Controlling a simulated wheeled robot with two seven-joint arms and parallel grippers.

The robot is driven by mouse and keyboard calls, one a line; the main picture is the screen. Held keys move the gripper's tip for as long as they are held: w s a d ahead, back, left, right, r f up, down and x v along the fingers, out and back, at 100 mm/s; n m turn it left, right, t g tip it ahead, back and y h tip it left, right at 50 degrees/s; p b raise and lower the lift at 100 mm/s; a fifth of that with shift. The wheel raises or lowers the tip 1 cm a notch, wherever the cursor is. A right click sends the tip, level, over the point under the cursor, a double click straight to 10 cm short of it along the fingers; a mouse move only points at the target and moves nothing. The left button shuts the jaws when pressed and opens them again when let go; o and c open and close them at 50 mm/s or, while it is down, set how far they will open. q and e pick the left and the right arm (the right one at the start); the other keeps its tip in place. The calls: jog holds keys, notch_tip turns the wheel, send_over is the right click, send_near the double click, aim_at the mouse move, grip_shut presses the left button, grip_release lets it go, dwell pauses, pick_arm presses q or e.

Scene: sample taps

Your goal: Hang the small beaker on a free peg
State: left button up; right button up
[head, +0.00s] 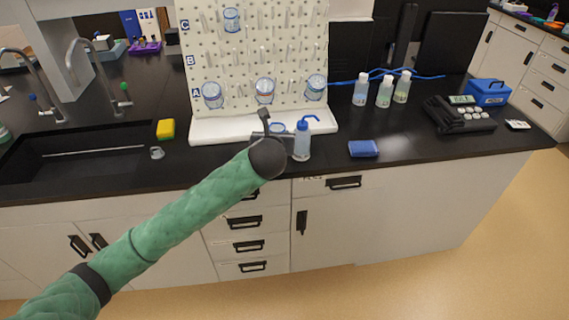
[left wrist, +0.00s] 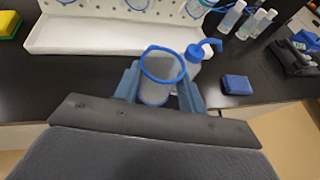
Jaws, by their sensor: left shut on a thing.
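The small beaker (left wrist: 158,88), clear with a blue rim, sits between the two fingers of my left gripper (left wrist: 160,90) in the left wrist view. The gripper is shut on it, in front of the drying rack's tray. In the head view the left gripper (head: 274,128) is mostly hidden behind my wrist, and only a bit of the beaker (head: 278,127) shows. The white pegboard (head: 250,55) stands behind, with rows marked A, B and C. Several blue-marked beakers hang on row A, and one (head: 231,20) hangs on row C. Row B pegs look bare. My right gripper is not in view.
A wash bottle with a blue spout (head: 302,140) stands just right of the gripper. A blue sponge (head: 363,148) and several small bottles (head: 384,92) are further right. A yellow sponge (head: 165,129) and the sink (head: 75,158) are at left.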

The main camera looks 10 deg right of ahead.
pick_arm(q)
jog(key=shift+s+d+f, duration=0.1)
jog(key=shift+f, duration=0.1)
jog(key=w+a+f+p, duration=0.1)
jog(key=w+a+f, duration=0.1)
jog(key=w, duration=0.1)
jog(key=w+a+f+p, duration=0.2)
jog(key=w+a, duration=0.1)
jog(key=w+a+f+p, duration=0.1)
jog(key=w+a+f, duration=0.1)
jog(key=w+f, duration=0.1)
jog(key=shift+w+a+f, duration=0.1)
jog(key=shift+w+a, duration=0.1)
jog(key=shift+a, duration=0.15)
notch_tip(320, 180, down, 3)
jog(key=shift+f+p, duration=0.15)
jog(key=shift+p, duration=1.05)
jog(key=shift+s+f, duration=0.1)
jog(key=shift+f, duration=0.2)
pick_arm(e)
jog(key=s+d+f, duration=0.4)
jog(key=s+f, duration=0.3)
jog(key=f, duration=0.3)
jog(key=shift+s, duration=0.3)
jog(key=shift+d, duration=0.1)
pick_arm(q)
jog(key=o, duration=0.9)
jog(key=shift+f, duration=0.1)
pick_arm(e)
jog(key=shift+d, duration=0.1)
